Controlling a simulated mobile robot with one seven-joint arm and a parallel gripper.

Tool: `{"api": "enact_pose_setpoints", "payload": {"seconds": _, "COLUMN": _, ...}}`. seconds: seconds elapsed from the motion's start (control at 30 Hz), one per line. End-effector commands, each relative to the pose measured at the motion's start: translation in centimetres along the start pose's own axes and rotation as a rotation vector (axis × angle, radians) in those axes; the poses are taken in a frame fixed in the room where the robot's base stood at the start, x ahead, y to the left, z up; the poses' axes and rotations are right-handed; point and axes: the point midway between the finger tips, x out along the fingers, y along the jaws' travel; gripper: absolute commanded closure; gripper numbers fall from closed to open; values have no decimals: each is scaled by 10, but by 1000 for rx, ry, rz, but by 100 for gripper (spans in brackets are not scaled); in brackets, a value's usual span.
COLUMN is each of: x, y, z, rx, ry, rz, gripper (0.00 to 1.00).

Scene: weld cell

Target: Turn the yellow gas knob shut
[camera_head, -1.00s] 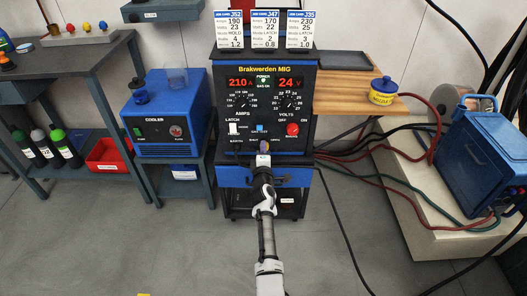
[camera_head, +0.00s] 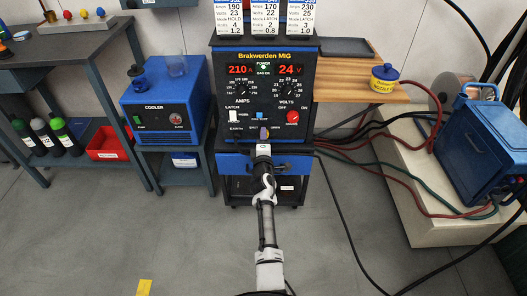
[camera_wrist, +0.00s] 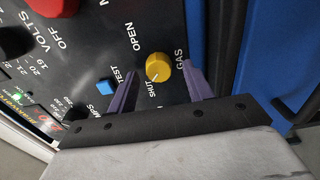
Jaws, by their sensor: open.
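The yellow gas knob (camera_wrist: 158,67) is on the dark panel of the welder in the wrist view, between the printed words OPEN, SHUT and GAS. A small pale mark on the knob points toward the lower left, near SHUT. My gripper (camera_wrist: 160,72) is open, with one purple finger on each side of the knob and visible gaps between. I cannot tell how deep the fingers reach. In the head view my gripper (camera_head: 264,133) is at the lower part of the welder (camera_head: 271,103) front, and the knob is hidden there.
In the wrist view a blue button (camera_wrist: 104,87) sits close to the left finger, and a red knob (camera_wrist: 53,5) is farther off. In the head view a blue cooler (camera_head: 163,105) stands left of the welder. Cables (camera_head: 385,150) run at the right. The front floor is mostly clear.

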Motion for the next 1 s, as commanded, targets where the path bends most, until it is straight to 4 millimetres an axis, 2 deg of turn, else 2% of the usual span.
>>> {"api": "enact_pose_setpoints", "payload": {"seconds": 0.6, "x": -108, "y": 3, "z": 0, "rx": 2, "ry": -2, "rz": -3, "gripper": 49}}
{"api": "enact_pose_setpoints", "payload": {"seconds": 0.8, "x": -127, "y": 2, "z": 0, "rx": 2, "ry": -1, "rz": -1, "gripper": 49}}
{"api": "enact_pose_setpoints", "payload": {"seconds": 1.0, "x": -132, "y": 0, "z": 0, "rx": 1, "ry": 0, "rz": 0, "gripper": 49}}
